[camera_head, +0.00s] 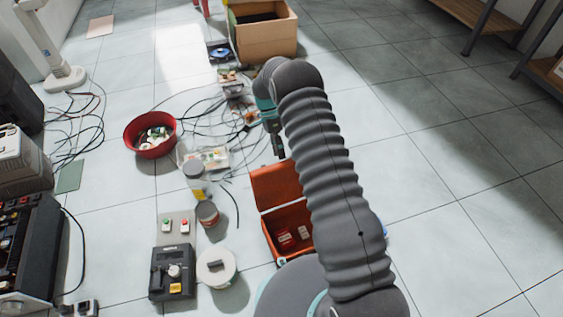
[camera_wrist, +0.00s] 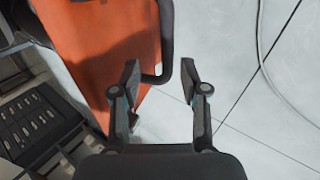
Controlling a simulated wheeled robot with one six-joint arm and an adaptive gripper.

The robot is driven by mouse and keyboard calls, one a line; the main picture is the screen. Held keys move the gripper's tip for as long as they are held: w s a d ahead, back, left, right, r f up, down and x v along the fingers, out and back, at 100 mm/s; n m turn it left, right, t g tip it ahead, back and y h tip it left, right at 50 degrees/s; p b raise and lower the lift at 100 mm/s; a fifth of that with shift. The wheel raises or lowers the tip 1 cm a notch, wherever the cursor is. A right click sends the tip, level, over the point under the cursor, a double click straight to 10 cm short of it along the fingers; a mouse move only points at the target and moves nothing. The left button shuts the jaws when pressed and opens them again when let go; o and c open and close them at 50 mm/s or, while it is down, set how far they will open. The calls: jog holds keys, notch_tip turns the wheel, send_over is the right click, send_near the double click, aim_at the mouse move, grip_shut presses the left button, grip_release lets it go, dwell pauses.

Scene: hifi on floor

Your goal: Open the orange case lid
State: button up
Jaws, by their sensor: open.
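The orange case (camera_head: 268,232) stands open on the floor, partly hidden behind my arm. Its lid (camera_head: 278,185) is raised at the back edge, and a few small pale items show inside. My gripper (camera_head: 279,150) is just above and behind the lid's top edge in the head view. In the wrist view the orange lid (camera_wrist: 105,45) fills the upper left, with a dark handle (camera_wrist: 166,45) along its right side. My gripper (camera_wrist: 159,78) is open there, and the handle's lower bend lies between or just beyond its fingertips. I cannot tell whether they touch.
A red bowl (camera_head: 151,150), tangled cables, jars (camera_head: 207,213), a white round item (camera_head: 216,268) and a black control box (camera_head: 172,273) lie left of the case. A cardboard box (camera_head: 265,38) stands behind. The floor to the right is mostly clear.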

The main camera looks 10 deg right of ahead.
jog(key=v, duration=0.6)
jog(key=shift+c, duration=0.2)
